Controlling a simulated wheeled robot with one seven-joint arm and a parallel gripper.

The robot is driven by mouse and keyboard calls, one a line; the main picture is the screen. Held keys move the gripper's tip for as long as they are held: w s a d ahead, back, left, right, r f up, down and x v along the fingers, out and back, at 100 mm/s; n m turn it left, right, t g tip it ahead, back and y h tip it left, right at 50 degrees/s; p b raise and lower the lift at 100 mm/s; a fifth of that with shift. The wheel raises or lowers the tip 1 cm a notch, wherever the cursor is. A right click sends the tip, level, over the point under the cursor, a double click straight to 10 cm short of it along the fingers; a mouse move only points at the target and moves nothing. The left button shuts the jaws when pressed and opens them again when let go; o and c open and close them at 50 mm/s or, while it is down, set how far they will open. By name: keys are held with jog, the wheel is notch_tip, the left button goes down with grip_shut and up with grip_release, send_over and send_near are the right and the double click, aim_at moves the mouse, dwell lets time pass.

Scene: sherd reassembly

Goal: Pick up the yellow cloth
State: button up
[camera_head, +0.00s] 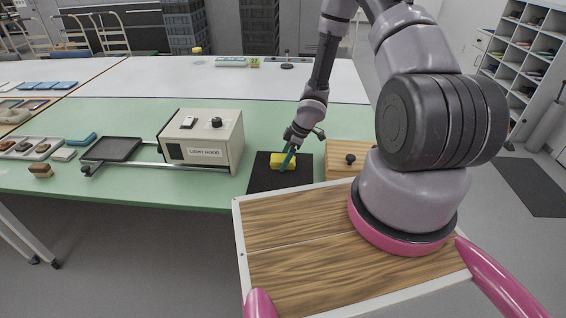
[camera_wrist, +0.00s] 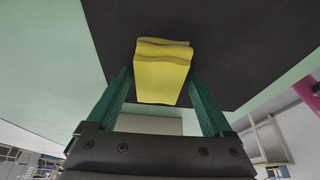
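The yellow cloth (camera_head: 277,161) is a small folded block over the black mat (camera_head: 262,181) on the green table. In the wrist view the cloth (camera_wrist: 162,80) lies between the two green fingers of my gripper (camera_wrist: 160,76), its folded layers at the far end. My gripper (camera_head: 288,159) points down at the cloth in the head view, one finger in front of it. The fingers stand wide, one on each side of the cloth. A narrow gap shows at the left finger; whether the right one touches is unclear. The cloth's underside is hidden.
A beige light hood box (camera_head: 215,140) stands left of the mat, with a dark tray (camera_head: 113,149) beyond it. A brush (camera_head: 41,170) lies far left. Green tabletop is free behind the mat.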

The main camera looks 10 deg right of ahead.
aim_at(284, 158)
jog(key=c, duration=1)
notch_tip(284, 158, up, 7)
jog(key=shift+r, duration=1.55)
